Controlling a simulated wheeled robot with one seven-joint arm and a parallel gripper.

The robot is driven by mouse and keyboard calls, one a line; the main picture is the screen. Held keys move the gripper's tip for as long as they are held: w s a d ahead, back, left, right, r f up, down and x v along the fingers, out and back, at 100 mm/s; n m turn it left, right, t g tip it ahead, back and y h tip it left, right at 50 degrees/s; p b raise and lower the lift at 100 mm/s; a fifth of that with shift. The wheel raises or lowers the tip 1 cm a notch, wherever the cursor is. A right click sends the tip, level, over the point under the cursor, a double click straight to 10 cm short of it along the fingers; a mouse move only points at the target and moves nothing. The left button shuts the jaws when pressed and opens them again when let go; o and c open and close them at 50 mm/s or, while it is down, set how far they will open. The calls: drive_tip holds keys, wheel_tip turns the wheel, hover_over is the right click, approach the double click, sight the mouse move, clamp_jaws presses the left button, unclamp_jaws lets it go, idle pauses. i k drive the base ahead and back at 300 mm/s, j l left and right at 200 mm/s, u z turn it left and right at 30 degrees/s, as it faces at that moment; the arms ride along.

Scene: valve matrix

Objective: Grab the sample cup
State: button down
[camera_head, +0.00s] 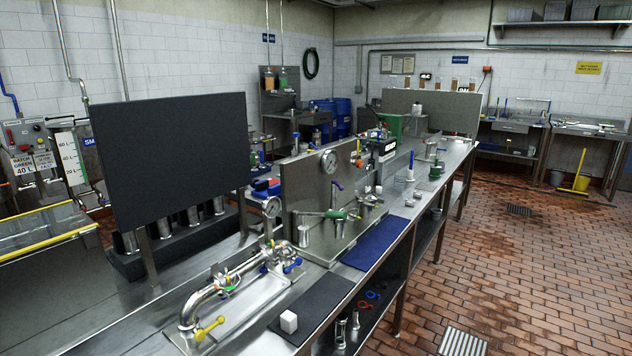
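A small white block-shaped object (288,322), which may be the sample cup, stands on a black mat (318,304) at the near end of the steel bench. A small metal cup-like piece (303,236) shows by the green-handled valve (336,214). Small pale pieces (409,203) stand farther along the bench. I cannot tell for certain which of these is the sample cup. My gripper is not in view.
A bent steel pipe with a yellow handle (208,328) lies left of the black mat. A blue mat (378,245) lies behind it. A large dark panel (172,155) stands at left. Brick-tiled floor (500,260) right of the bench is open.

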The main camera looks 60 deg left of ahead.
sight(400, 180)
drive_tip(key=u, duration=1.65)
drive_tip(key=i+l+z, duration=0.15)
drive_tip(key=i+l, duration=0.25)
drive_tip(key=i+l+z, duration=0.2)
drive_tip(key=i, duration=0.25)
drive_tip(key=i+l+z, duration=0.15)
drive_tip(key=i+l, duration=0.25)
drive_tip(key=i+l+z, duration=0.2)
drive_tip(key=i, duration=2.15)
drive_tip(key=i+u, duration=0.15)
drive_tip(key=i, duration=0.65)
drive_tip(key=i+l+u, duration=0.1)
drive_tip(key=i, duration=0.7)
drive_tip(key=i+u, duration=0.25)
drive_tip(key=u, duration=0.15)
drive_tip(key=i+u, duration=0.2)
drive_tip(key=u, duration=0.15)
drive_tip(key=i+u, duration=0.25)
drive_tip(key=u, duration=0.15)
drive_tip(key=i+l+u, duration=0.2)
drive_tip(key=u, duration=0.15)
drive_tip(key=i+u, duration=0.25)
drive_tip(key=u, duration=0.15)
drive_tip(key=i+l+u, duration=0.2)
drive_tip(key=u, duration=0.2)
drive_tip(key=i+l, duration=0.05)
